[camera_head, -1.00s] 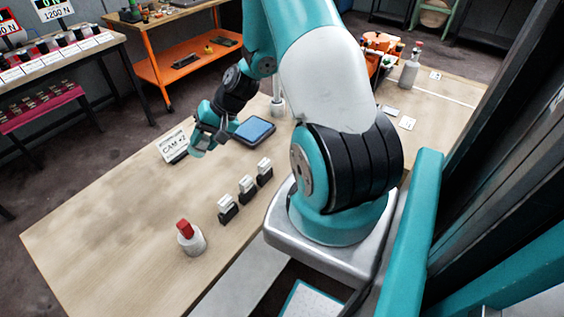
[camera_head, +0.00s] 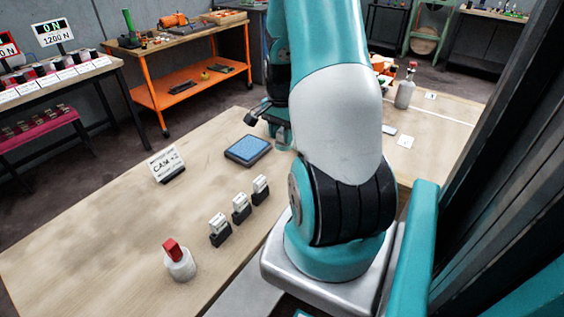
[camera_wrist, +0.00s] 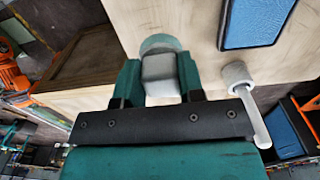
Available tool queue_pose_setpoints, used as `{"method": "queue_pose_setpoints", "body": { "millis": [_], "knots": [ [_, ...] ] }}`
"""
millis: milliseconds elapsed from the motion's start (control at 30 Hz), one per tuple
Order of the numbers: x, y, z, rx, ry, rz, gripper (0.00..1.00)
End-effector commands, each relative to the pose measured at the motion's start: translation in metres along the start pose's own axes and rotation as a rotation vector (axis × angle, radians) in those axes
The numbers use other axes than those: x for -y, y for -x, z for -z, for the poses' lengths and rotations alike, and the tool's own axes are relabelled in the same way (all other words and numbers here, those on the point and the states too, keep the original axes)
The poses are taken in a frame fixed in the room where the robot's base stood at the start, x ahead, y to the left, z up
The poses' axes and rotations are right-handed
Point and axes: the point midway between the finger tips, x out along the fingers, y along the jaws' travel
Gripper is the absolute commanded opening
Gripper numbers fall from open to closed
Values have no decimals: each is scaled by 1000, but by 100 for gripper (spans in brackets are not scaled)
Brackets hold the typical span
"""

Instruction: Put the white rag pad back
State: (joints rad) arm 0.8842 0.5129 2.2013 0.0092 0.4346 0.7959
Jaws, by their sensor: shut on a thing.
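My gripper (camera_wrist: 158,80) is shut on a pale grey-white block, which I take to be the white rag pad (camera_wrist: 160,68). The block sits between the two teal fingers in the wrist view, with a rounded teal part just beyond it. In the head view the wrist and gripper (camera_head: 281,134) are partly hidden behind my arm, to the right of the blue pad, and the held block cannot be made out there. The blue pad in its dark tray (camera_head: 247,150) lies on the bench, and it also shows in the wrist view (camera_wrist: 255,22) at upper right.
A white cylinder with a rod (camera_wrist: 238,76) stands close to the right finger. Three black-and-white blocks (camera_head: 241,209), a red-topped white pot (camera_head: 180,262) and a sign (camera_head: 166,164) stand on the bench (camera_head: 110,225). A bottle (camera_head: 405,90) stands farther right. The bench's left part is clear.

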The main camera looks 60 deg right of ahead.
Motion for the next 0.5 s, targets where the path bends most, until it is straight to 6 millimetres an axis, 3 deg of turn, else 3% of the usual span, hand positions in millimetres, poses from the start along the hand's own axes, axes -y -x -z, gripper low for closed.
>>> {"method": "queue_pose_setpoints", "body": {
  "millis": [33, 133, 500],
  "knots": [
    [-1, -16, -1, 6, 1, -5, 10],
    [0, -38, -1, 4, 1, -3, 10],
    [1, -82, -1, 3, 2, -2, 10]
  ]
}}
